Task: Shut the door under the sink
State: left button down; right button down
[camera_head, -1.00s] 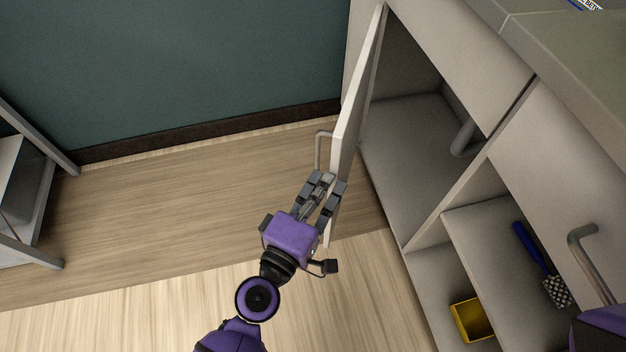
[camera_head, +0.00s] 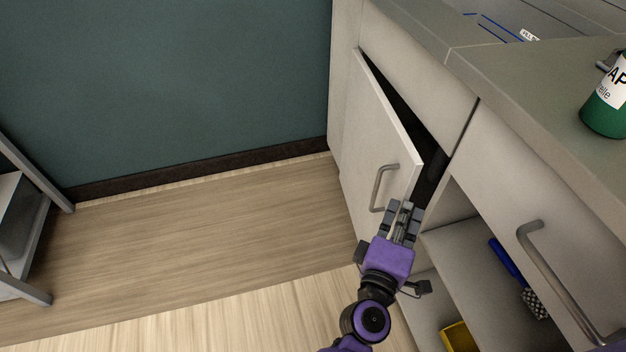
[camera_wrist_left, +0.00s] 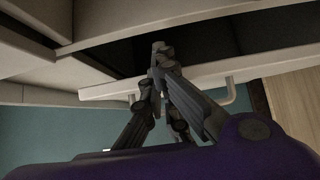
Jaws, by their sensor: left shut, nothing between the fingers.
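The door under the sink (camera_head: 376,150) is a pale panel hinged on its left side. It stands partly open, with a dark gap along its top and right edge. Its metal handle (camera_head: 378,188) is on the outer face near the free edge. My left gripper (camera_head: 403,208) is shut and empty, with its fingers at the door's free edge, right of the handle. In the left wrist view the fingers (camera_wrist_left: 160,58) overlap the door's edge (camera_wrist_left: 205,75); I cannot tell whether they touch it. My right gripper is not in view.
A green bottle (camera_head: 606,105) stands on the counter (camera_head: 530,85). The floor (camera_head: 200,235) left of the cabinet is clear.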

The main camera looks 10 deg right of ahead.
pick_arm(q)
jog(key=shift+d, duration=1.6)
